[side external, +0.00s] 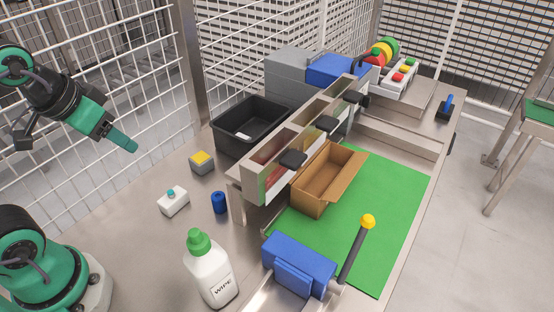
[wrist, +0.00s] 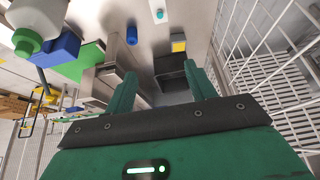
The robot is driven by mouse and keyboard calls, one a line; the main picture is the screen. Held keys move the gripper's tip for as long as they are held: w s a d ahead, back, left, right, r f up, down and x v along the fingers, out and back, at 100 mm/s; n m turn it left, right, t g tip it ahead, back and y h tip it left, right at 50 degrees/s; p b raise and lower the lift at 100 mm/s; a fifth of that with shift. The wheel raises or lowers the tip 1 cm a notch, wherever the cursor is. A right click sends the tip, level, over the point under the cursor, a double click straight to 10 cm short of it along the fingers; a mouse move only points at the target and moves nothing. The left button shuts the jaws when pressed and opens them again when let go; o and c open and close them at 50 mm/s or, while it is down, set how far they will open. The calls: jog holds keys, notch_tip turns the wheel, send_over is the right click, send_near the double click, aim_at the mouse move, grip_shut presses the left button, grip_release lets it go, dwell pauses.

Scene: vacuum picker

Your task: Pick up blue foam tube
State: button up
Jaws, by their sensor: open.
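The blue foam tube (side external: 219,202) is a short dark blue cylinder standing upright on the metal table, left of the shelf unit. It also shows near the top middle of the wrist view (wrist: 132,36). My gripper (side external: 132,145) is at the upper left of the side view, raised above the table and well apart from the tube. In the wrist view its two green fingers (wrist: 160,85) are spread with a gap between them. Nothing shows between the fingers.
A white box with a teal button (side external: 173,202) and a grey-yellow block (side external: 201,162) stand near the tube. A white WIPE bottle (side external: 208,275) stands in front. A black bin (side external: 225,137), a shelf unit (side external: 262,160) and an open cardboard box (side external: 322,185) lie beyond. Wire fencing borders the left.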

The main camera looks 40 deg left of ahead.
jog(key=n+g, duration=0.5)
jog(key=n, duration=1.6)
send_over(217, 195)
notch_tip(217, 195, down, 15)
jog(key=shift+s+a+r, duration=0.1)
jog(key=shift+s+a, duration=0.05)
jog(key=shift+d+f+n+g, duration=0.2)
jog(key=shift+f+n+g, duration=0.1)
jog(key=shift+f, duration=0.2)
jog(key=shift+f, duration=0.1)
jog(key=shift+f, duration=1.2)
jog(key=shift+f, duration=0.1)
jog(key=shift+f, duration=2.5)
